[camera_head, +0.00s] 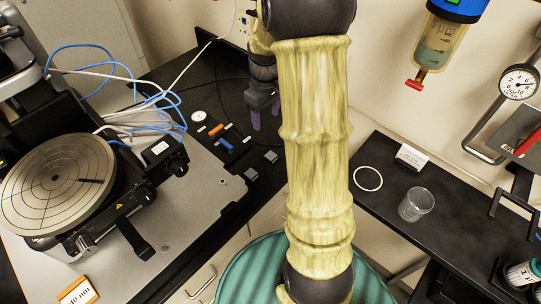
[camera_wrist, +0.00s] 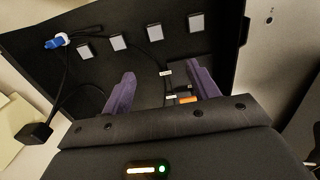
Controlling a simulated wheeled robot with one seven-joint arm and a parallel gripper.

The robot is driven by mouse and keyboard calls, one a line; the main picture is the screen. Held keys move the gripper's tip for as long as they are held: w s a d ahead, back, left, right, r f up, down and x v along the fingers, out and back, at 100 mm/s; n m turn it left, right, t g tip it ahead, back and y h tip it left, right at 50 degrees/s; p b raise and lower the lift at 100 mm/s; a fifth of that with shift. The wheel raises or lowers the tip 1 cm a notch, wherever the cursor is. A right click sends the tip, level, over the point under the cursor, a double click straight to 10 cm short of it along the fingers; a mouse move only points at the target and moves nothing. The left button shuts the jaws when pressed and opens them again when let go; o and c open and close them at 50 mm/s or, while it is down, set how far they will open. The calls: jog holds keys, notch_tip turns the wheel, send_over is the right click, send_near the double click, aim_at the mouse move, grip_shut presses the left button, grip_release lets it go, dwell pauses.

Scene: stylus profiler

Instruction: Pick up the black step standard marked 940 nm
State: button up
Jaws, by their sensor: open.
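Several small grey square pieces, which look like the step standards, lie in a row on the black bench. In the wrist view they are at the far side (camera_wrist: 84,52), (camera_wrist: 120,42), (camera_wrist: 155,32) and (camera_wrist: 196,22). Two grey squares show in the head view (camera_head: 251,174), (camera_head: 271,156). No 940 nm marking is readable on any of them. My gripper (camera_head: 265,118), with purple fingers, is over the bench; in the wrist view my gripper (camera_wrist: 163,86) is open, with nothing held between its fingertips. The squares lie beyond the fingertips.
Blue (camera_head: 224,145) and orange (camera_head: 215,130) small items lie near the squares. A round stage (camera_head: 55,185) with cables stands left. An orange-edged card (camera_head: 78,292) ends in "40 nm". A clear beaker (camera_head: 415,204) and white ring (camera_head: 367,179) are on the right bench.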

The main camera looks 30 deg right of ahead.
jog(key=p, duration=0.3)
send_over(270, 155)
jog(key=a, duration=0.1)
notch_tip(270, 155, down, 12)
jog(key=shift+w+r, duration=0.1)
jog(key=shift+r, duration=0.1)
jog(key=shift+w+f, duration=0.1)
jog(key=shift+f, duration=0.3)
jog(key=shift+r, duration=0.1)
jog(key=shift+s+d+f+p, duration=0.15)
jog(key=shift+f+p, duration=0.25)
jog(key=shift+f, duration=0.5)
jog(key=shift+d+f+p, duration=0.15)
jog(key=shift+f+p, duration=0.2)
jog(key=shift+f, duration=0.5)
jog(key=shift+s+d+f+p, duration=0.15)
jog(key=shift+f+p, duration=0.25)
jog(key=shift+f, duration=0.5)
jog(key=c, duration=1.1)
